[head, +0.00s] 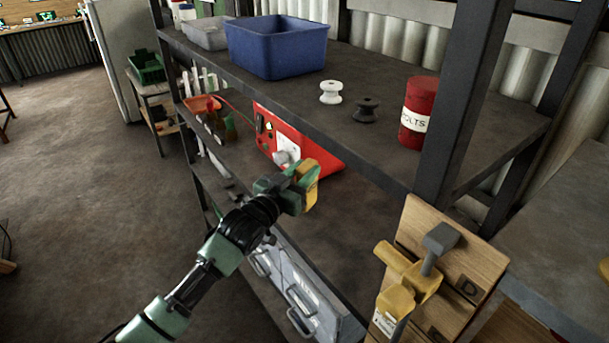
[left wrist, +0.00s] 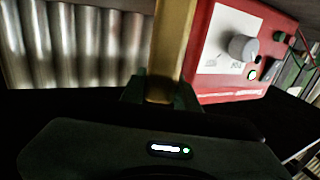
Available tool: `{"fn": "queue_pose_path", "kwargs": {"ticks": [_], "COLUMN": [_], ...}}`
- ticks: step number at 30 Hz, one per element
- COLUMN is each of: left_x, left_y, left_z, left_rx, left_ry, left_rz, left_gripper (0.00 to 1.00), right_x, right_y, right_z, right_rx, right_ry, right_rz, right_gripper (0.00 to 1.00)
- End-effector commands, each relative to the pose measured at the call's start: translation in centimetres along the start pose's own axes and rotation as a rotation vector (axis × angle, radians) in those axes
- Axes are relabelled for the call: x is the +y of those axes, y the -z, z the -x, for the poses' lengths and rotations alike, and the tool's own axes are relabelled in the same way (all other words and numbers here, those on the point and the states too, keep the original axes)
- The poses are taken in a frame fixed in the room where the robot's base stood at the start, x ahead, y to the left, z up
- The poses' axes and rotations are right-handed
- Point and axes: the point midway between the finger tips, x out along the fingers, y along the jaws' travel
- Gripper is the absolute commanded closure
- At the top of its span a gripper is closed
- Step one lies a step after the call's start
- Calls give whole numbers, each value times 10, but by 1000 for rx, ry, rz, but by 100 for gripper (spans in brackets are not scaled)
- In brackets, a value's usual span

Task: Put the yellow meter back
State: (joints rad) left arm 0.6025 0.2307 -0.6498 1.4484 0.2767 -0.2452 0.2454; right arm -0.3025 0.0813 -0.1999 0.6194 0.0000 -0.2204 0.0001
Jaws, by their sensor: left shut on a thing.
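The yellow meter (head: 311,189) is in the jaws of my left gripper (head: 298,186), in the middle of the head view. The jaws hide much of it. In the left wrist view the meter is a yellow upright bar (left wrist: 172,50) between the dark green fingertips (left wrist: 160,92). In the head view the gripper and meter appear in front of the lower shelf (head: 335,215), just below a red box (head: 330,158) with a white panel and grey knob. The red box also shows in the left wrist view (left wrist: 215,60), right of the meter. My right gripper is out of view.
The upper shelf (head: 390,85) holds a blue bin (head: 278,50), a white spool (head: 330,92), a dark spool (head: 366,109) and a red can (head: 417,110). A black shelf post (head: 470,90) and a wooden board (head: 465,270) with a yellow tool (head: 398,300) stand at right.

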Motion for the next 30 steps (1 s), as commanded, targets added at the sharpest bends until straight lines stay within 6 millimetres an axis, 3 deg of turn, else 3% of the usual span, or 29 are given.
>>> {"fn": "queue_pose_path", "kwargs": {"ticks": [3,15,16,18,30], "left_x": [0,0,0,0,0], "left_y": [-12,-17,-18,-17,-14], "left_z": [0,0,0,0,2], "left_rx": [2,4,2,2,1], "left_ry": [0,0,0,0,0], "left_rz": [1,0,0,0,0], "left_gripper": [100,100,64,48,48], "right_x": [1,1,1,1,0], "right_y": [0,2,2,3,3], "right_z": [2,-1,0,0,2], "right_rx": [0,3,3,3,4], "right_ry": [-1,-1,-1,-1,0], "right_rz": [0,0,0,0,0], "right_gripper": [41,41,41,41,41]}}
